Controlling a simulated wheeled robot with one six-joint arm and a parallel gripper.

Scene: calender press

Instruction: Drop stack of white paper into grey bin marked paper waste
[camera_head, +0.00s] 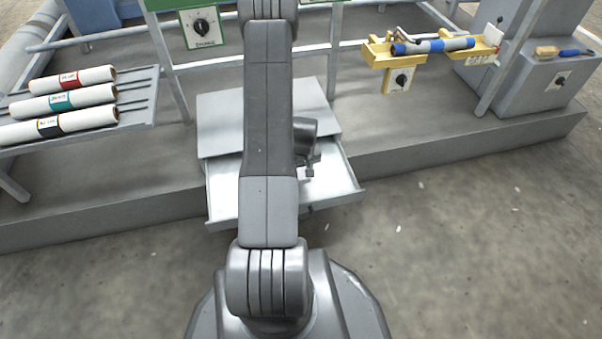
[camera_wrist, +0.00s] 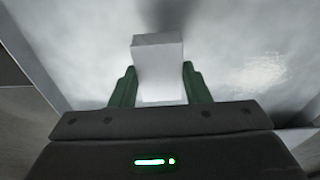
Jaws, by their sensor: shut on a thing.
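The stack of white paper (camera_wrist: 158,68) shows in the wrist view as a small white block between the two green fingers of my gripper (camera_wrist: 158,84). The fingers are shut on its sides. Pale grey metal surface shows behind and below it. In the head view my gripper (camera_head: 308,170) is partly hidden behind my arm, over the open drawer (camera_head: 342,190). A bit of white shows at the gripper there. I cannot tell whether the stack touches the drawer floor. No grey bin marked paper waste is seen in either view.
A rack (camera_head: 150,95) with several labelled white rolls stands at the left. A grey cabinet top (camera_head: 220,115) is behind the drawer. A yellow holder (camera_head: 375,52) with a blue roller (camera_head: 432,46) is at the back right.

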